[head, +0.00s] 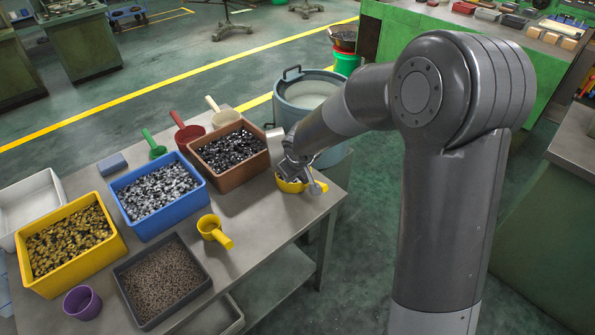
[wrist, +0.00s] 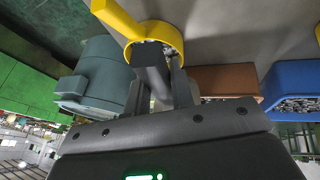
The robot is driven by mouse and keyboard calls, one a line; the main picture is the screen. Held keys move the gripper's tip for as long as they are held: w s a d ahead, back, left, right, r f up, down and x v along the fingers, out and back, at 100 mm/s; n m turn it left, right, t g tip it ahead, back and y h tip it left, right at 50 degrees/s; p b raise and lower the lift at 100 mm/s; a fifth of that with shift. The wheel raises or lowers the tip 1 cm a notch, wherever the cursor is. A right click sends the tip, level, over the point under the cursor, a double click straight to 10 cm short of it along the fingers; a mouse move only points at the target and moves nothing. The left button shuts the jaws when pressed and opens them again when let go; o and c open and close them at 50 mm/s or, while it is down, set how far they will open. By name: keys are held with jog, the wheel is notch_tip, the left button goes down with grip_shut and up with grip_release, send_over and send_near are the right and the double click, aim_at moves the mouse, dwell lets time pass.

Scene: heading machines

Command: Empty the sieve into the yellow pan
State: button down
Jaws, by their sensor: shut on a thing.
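The yellow pan (head: 287,186) is at the right end of the table, partly hidden by my gripper. In the wrist view its round bowl and long handle (wrist: 115,18) show, with some small metallic pieces at the bowl's near edge. My gripper (wrist: 156,85) is shut on a grey bar (wrist: 150,72), which looks like the handle of the sieve. The bar reaches to the yellow bowl's rim; I cannot tell whether they touch. The sieve's mesh and contents are not clearly visible. In the head view my gripper (head: 294,170) is low over the pan.
A brown bin (head: 262,163) of dark parts is left of my gripper. A blue bin (head: 205,201), a yellow bin (head: 119,243) and a dark bin (head: 207,283) stand farther left. A yellow scoop (head: 213,231) lies in front. A grey drum (head: 280,103) stands behind the table.

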jog(key=shift+s+a+r+h, duration=0.2)
jog(key=shift+a+h, duration=0.25)
jog(key=shift+h, duration=0.05)
jog(key=s+a+r+n+t+h, duration=0.1)
jog(key=a+n+t+h, duration=0.3)
jog(key=h, duration=0.8)
jog(key=shift+s+a+r+n+t+h, duration=0.35)
jog(key=shift+a+r+t, duration=0.5)
jog(key=shift+a+t, duration=0.4)
jog(key=shift+d, duration=0.1)
